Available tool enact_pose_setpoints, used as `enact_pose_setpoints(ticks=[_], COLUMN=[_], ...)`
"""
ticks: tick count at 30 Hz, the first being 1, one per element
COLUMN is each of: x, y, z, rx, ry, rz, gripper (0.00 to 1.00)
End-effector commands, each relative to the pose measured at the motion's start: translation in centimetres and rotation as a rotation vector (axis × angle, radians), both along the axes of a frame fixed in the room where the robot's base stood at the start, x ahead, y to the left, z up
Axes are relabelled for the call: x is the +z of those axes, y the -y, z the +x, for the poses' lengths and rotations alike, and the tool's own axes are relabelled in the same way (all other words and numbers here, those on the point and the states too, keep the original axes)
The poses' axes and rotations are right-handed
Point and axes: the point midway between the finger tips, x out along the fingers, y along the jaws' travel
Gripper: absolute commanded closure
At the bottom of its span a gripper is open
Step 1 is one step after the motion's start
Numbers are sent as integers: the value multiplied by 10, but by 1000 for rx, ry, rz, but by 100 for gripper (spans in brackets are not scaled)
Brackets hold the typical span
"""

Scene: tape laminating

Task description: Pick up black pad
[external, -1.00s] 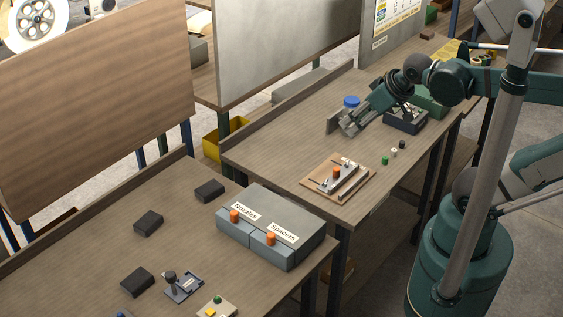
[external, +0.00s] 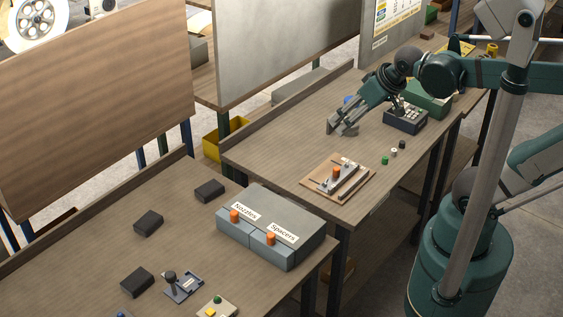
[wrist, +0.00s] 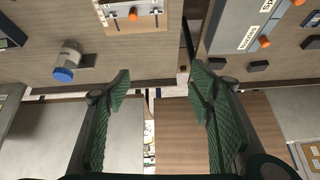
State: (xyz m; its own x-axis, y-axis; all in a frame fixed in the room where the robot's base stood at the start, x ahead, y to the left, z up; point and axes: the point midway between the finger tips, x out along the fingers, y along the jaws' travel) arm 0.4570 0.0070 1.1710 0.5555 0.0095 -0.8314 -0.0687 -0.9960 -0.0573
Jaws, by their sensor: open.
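Several black blocks lie on the near-left bench: one at the back (external: 209,190), one in the middle (external: 148,223) and one in front (external: 137,281). Dark blocks also show at the right of the wrist view (wrist: 258,66). A small black round piece (external: 402,145) lies on the far bench beside a white and a green one. I cannot tell which of these is the black pad. My gripper (external: 341,127) is above the far bench, away from all of them. In the wrist view my gripper (wrist: 160,80) is open, with nothing between its green fingers.
A wooden fixture board (external: 338,178) with an orange knob lies on the far bench. A grey box labelled Nozzles and Spacers (external: 300,225) stands on the near bench. Upright panels (external: 95,105) stand behind the benches.

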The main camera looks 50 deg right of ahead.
Motion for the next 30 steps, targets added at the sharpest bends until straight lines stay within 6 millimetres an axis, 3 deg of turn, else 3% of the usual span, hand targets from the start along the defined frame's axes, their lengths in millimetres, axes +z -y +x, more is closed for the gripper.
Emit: enact_pose_setpoints(ticks=[16,30], x=[17,12], y=[-30,-62], z=[72,137], rx=[-235,-461], ry=[-112,-211], rz=[169,287], gripper=[46,46])
